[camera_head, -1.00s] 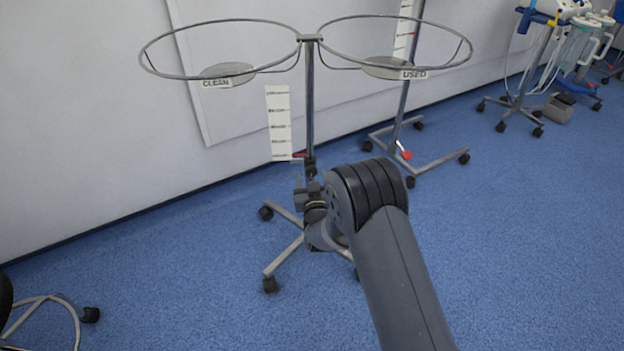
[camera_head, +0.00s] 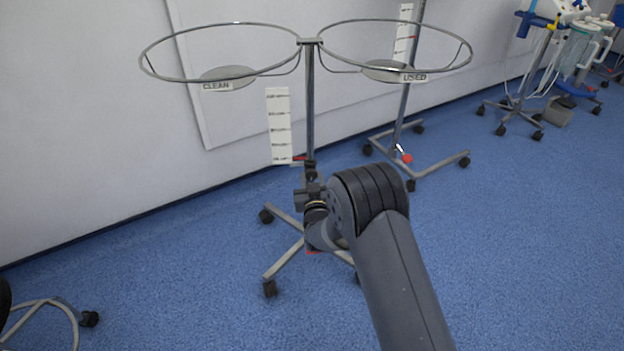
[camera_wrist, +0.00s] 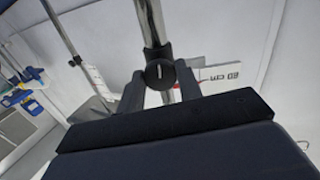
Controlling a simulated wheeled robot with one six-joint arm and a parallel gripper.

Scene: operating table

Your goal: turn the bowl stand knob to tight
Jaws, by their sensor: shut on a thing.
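The bowl stand (camera_head: 310,100) has two empty wire rings on a steel pole, with plates marked CLEAN and USED. In the wrist view its round black knob (camera_wrist: 160,73) sits on the pole, with a pale line on its face. My gripper (camera_wrist: 159,84) is shut on the knob, one finger on each side of it. In the head view my arm hides the knob, and the gripper (camera_head: 309,190) shows only in part beside the pole.
A height scale (camera_head: 279,125) with a red pointer hangs left of the pole. A second wheeled stand (camera_head: 403,110) with a red knob is behind to the right. The stand's wheeled legs spread below.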

